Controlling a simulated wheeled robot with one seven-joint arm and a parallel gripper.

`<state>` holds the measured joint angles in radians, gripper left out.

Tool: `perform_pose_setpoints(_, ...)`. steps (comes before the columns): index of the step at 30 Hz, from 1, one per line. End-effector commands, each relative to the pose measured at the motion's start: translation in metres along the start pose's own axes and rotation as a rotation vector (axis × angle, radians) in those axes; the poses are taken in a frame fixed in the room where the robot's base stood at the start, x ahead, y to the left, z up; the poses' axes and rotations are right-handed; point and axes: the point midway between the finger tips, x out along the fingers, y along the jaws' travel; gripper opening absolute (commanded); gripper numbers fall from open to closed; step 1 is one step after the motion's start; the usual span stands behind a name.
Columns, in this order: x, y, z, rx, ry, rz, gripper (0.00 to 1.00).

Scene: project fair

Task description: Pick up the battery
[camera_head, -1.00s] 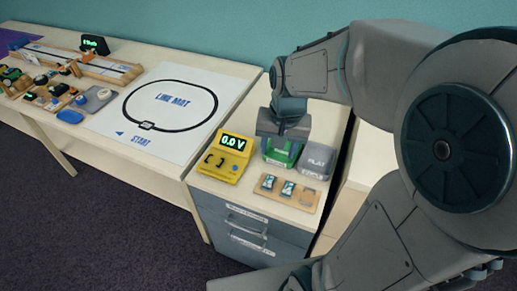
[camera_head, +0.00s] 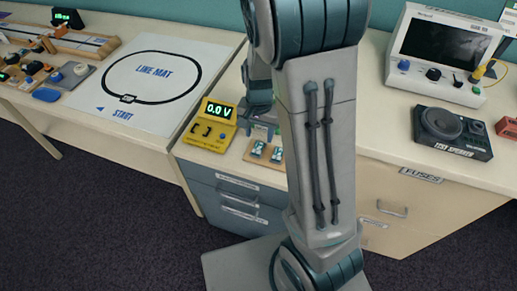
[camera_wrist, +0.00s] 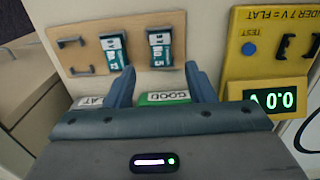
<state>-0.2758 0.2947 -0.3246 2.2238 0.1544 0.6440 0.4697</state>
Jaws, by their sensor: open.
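In the wrist view these are the left battery (camera_wrist: 120,46) and the right battery (camera_wrist: 160,47); a third slot on the left is empty. They also show in the head view beside my arm, one (camera_head: 257,148) left of the other (camera_head: 277,154). My gripper (camera_wrist: 160,72) is open and empty. Its fingertips are just short of the holder in the wrist view, with the right battery in line between them. My arm hides part of the holder in the head view.
A yellow tester (camera_head: 210,125) reading 0.0 V stands beside the holder. A green GOOD tray (camera_wrist: 163,98) and a grey FLAT tray (camera_wrist: 88,102) lie partly hidden by my gripper. A line mat (camera_head: 160,70) lies left; a speaker (camera_head: 452,128) and a screen instrument (camera_head: 440,48) stand right.

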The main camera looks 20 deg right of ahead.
Motion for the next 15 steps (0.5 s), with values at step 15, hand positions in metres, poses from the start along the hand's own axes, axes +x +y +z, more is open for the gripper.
perform_pose_setpoints(15, 0.054, -0.002, 0.005, -0.001, 0.000, 0.000, 0.49)
